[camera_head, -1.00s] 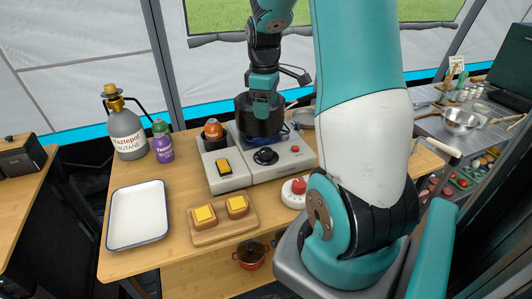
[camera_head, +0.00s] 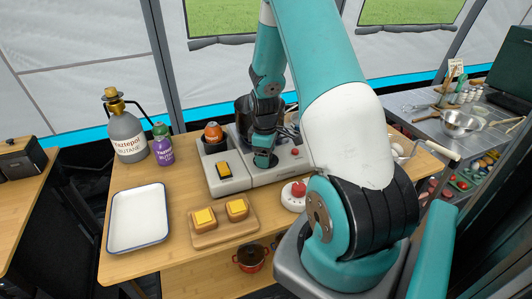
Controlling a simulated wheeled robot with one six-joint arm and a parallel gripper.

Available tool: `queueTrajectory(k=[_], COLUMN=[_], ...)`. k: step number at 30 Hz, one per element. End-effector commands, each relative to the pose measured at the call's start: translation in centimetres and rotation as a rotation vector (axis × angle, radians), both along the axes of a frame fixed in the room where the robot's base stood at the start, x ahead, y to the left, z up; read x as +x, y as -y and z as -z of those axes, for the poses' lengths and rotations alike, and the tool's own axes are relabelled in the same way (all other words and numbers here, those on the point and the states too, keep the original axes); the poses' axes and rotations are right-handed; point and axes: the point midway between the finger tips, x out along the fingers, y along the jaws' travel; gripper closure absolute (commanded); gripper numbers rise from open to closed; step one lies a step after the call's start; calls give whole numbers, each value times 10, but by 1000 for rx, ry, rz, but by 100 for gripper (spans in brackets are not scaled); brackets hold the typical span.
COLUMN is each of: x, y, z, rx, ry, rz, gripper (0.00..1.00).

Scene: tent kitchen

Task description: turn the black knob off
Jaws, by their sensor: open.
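The black knob is on the front of the grey camping stove (camera_head: 285,172) on the wooden table. It is hidden now behind my gripper. My gripper (camera_head: 264,160) points down over the knob's place at the stove's front. It is open, and its fingers look close to the knob; I cannot tell whether they touch it. A dark pot (camera_head: 242,108) stands on the burner behind my gripper, mostly covered by my arm.

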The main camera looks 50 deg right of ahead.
Motion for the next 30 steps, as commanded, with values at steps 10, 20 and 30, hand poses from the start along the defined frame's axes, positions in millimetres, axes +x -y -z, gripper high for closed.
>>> queueTrajectory(k=[10,20,30], x=[0,0,0], y=[0,0,0], z=[0,-1,-1], rx=[0,0,-1], ry=[0,0,-2], rz=[0,19,200], gripper=[68,80,80])
